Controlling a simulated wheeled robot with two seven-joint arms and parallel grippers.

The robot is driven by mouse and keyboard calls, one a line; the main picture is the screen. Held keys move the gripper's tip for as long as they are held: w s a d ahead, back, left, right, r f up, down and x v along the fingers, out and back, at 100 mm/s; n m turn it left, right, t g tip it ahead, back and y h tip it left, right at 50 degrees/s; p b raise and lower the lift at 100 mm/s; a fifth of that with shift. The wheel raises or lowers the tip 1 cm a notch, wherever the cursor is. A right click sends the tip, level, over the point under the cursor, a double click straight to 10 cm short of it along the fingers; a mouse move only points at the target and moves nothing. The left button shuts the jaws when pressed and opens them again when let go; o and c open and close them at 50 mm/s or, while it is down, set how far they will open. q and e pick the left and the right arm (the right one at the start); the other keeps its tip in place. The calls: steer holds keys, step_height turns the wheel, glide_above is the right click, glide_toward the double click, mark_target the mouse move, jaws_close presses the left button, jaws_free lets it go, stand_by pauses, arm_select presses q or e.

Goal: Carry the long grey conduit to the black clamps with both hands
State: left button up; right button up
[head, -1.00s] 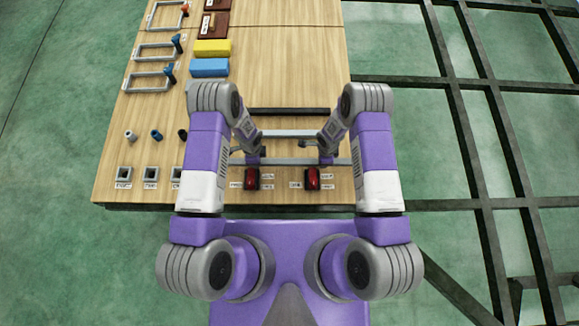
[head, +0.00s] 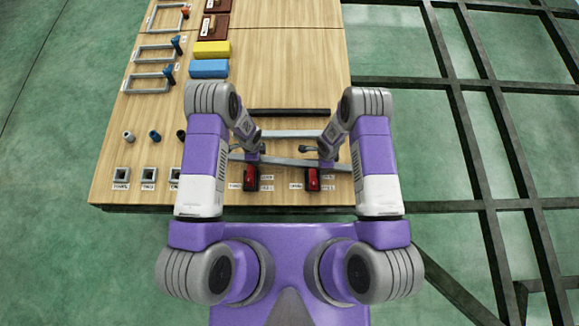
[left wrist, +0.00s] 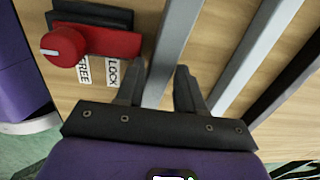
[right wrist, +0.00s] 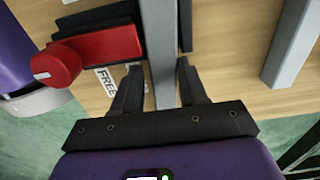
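The long grey conduit (head: 285,161) lies slantwise in the head view, its left end farther from me than its right. It passes between the fingers of my left gripper (left wrist: 160,82) and my right gripper (right wrist: 160,78), with narrow gaps beside it; both look open around it. The left black clamp (left wrist: 100,15) has a red knob and stands beside the conduit in the left wrist view. The right black clamp (right wrist: 112,22) has a red knob too; the conduit crosses over its black base in the right wrist view. Contact with the base cannot be told.
A shorter grey bar (head: 288,133) and a black bar (head: 290,112) lie beyond the conduit. Blue (head: 209,68) and yellow (head: 212,48) blocks, frames and small sockets are on the left of the table. The upper right of the tabletop is clear.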

arm_select(q)
steer(key=shift+o, duration=0.7)
steer(key=s+f, duration=0.2)
steer(key=shift+s+f+g, duration=0.25)
steer(key=shift+s+g, duration=0.05)
steer(key=shift+s, duration=0.05)
arm_select(e)
steer(key=shift+o, duration=0.7)
steer(key=shift+f, duration=0.2)
steer(key=shift+w, duration=0.2)
arm_select(q)
steer(key=shift+r, duration=0.15)
steer(key=r, duration=0.3)
steer(key=w+r, duration=0.1)
steer(key=r, duration=0.6)
steer(key=shift+w, duration=0.4)
arm_select(e)
steer(key=shift+w+a, duration=0.1)
steer(key=shift+w, duration=0.05)
steer(key=shift+w+r, duration=0.1)
steer(key=shift+r, duration=0.3)
arm_select(q)
steer(key=shift+w+r, duration=0.1)
steer(key=shift+w, duration=0.05)
arm_select(e)
step_height(320, 180, up, 8)
steer(key=shift+f, duration=0.2)
